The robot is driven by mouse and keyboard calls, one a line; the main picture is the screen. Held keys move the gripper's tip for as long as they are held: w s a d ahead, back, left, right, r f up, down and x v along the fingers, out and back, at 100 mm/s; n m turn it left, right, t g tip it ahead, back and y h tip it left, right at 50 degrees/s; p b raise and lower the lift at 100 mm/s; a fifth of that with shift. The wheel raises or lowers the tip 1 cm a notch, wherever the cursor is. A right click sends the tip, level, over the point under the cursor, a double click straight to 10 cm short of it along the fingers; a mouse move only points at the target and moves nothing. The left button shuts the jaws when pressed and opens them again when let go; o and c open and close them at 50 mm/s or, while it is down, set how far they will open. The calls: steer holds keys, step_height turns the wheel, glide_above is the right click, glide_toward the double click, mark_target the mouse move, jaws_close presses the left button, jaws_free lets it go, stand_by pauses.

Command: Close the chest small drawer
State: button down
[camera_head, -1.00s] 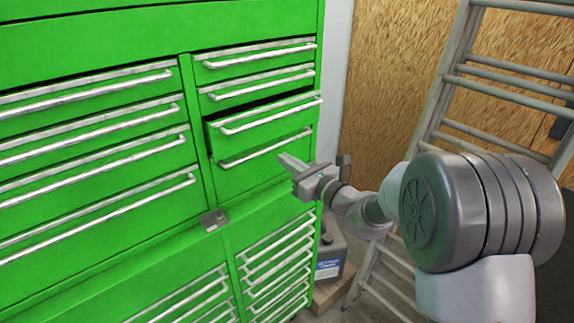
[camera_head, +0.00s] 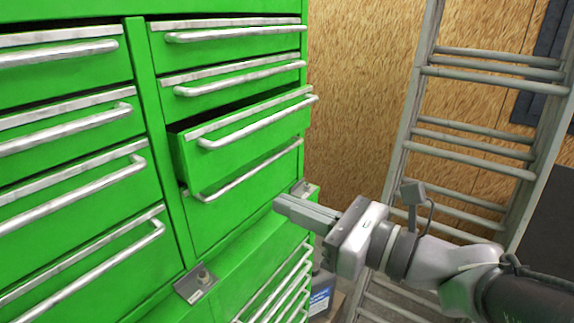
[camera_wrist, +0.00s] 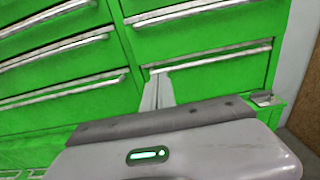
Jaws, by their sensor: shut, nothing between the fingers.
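The green tool chest (camera_head: 160,100) fills the left of the head view. In its right column of small drawers, the third drawer from the top (camera_head: 245,135) is pulled partly out, with a dark gap at its upper left edge. The other small drawers look shut. My gripper (camera_head: 280,206) is shut and empty. In the head view it is to the right of and lower than the open drawer, apart from it in the picture. In the wrist view the gripper fingers (camera_wrist: 158,92) point at a green drawer front below a metal handle (camera_wrist: 208,58).
An aluminium ladder (camera_head: 425,130) leans against the plywood wall (camera_head: 350,100) at the right. A metal latch (camera_head: 195,283) sits on the ledge below the upper drawers. A grey container with a blue label (camera_head: 320,298) is low beside the chest.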

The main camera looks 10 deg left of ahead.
mark_target(222, 174)
steer(key=b+x, duration=0.1)
steer(key=x, duration=1)
steer(key=shift+w+a+r, duration=0.1)
steer(key=shift+w+a, duration=0.05)
steer(key=shift+a, duration=0.1)
steer(key=shift+w+a, duration=0.1)
steer(key=shift+a, duration=0.05)
steer(key=x, duration=0.4)
steer(key=shift+r, duration=0.2)
